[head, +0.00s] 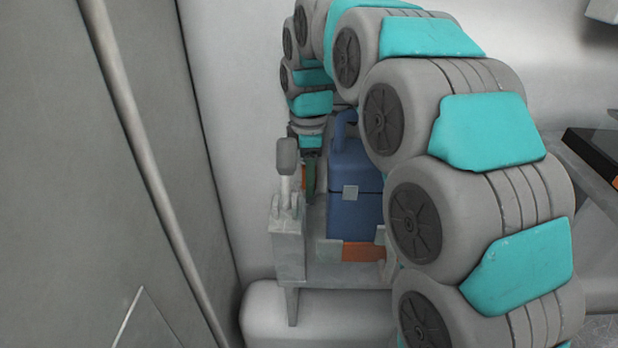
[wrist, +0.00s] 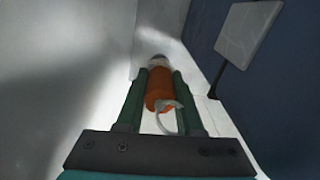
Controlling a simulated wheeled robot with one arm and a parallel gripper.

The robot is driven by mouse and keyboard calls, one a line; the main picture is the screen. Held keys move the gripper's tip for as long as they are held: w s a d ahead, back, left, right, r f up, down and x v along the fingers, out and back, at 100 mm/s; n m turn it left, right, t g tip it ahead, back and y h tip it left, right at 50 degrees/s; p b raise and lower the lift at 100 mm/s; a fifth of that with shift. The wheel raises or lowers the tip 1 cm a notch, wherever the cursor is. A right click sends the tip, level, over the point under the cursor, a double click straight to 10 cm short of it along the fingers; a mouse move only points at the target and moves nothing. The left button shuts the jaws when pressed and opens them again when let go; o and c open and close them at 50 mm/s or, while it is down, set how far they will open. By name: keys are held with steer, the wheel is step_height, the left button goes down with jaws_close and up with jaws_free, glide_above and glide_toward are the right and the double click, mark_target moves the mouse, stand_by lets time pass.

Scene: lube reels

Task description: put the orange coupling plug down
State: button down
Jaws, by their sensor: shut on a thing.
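The orange coupling plug (wrist: 160,90) sits between the two green fingers of my gripper (wrist: 160,82) in the wrist view. The jaws are shut on it. It has a dark cap at its far end and a pale curved loop at its near end. In the head view my gripper (head: 310,178) is small and partly hidden, down between the pale wall and a blue box. A sliver of orange shows beside it there. Whether the plug touches a surface below cannot be told.
The blue box (head: 355,190) stands close to the right of my gripper, on a grey stand (head: 345,274) with an orange panel. A grey lever (head: 287,160) rises in front. A pale wall (head: 230,120) is on the left. A grey plate (wrist: 245,35) juts out in the wrist view.

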steer(key=shift+f, duration=0.1)
steer(key=c, duration=0.5)
jaws_free()
steer(key=shift+c, duration=0.2)
step_height(320, 180, up, 12)
steer(key=shift+f, duration=0.15)
steer(key=shift+o, duration=0.4)
steer(key=shift+r+p, duration=0.25)
steer(key=shift+p, duration=0.05)
steer(key=shift+d+m, duration=0.1)
steer(key=shift+m, duration=0.2)
